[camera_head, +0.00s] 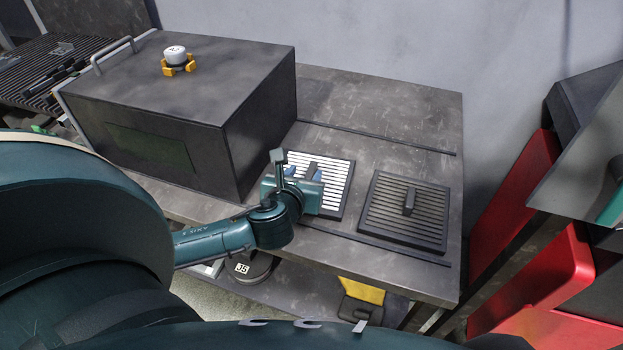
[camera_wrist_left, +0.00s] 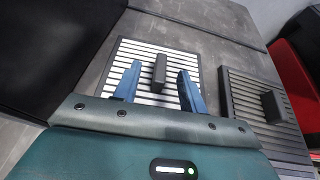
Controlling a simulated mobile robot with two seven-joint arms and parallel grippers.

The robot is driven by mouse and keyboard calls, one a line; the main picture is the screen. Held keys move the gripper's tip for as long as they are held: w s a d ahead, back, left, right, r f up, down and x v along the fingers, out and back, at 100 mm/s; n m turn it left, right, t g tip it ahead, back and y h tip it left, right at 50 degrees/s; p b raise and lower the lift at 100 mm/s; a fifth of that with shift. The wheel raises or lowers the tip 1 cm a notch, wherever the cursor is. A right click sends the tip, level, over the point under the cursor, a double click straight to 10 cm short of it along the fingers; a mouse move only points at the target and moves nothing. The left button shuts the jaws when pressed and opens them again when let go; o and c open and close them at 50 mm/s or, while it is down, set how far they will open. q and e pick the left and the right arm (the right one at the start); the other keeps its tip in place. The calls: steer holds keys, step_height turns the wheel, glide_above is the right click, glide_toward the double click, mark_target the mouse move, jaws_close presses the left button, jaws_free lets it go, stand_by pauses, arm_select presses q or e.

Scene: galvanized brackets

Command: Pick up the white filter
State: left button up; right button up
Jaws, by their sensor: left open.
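The white filter (camera_head: 335,200) is a flat square grille with white slats, a dark frame and a dark upright handle. It lies on the grey workbench (camera_head: 390,110), and it also shows in the left wrist view (camera_wrist_left: 188,58). My left gripper (camera_head: 305,175) is over the filter, open and empty. In the left wrist view its blue fingers (camera_wrist_left: 158,88) appear on either side of the handle (camera_wrist_left: 160,68), apart from it. I cannot tell whether the fingertips are down at handle height. The arm hides part of the filter's near left side. My right gripper is not in view.
A similar dark filter (camera_head: 430,207) lies to the right of the white one. A big dark box (camera_head: 215,95) stands close on the left, with a white-topped yellow knob (camera_head: 177,58) on it. Dark rails run along the bench. Red panels (camera_head: 515,195) stand at right.

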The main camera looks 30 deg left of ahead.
mark_target(311, 171)
arm_select(q)
steer(key=x, duration=0.3)
steer(key=f+x, duration=0.1)
steer(key=x, duration=0.3)
steer(key=shift+w+d+f, duration=0.1)
steer(key=shift+w+d, duration=0.05)
jaws_close()
stand_by(0.3)
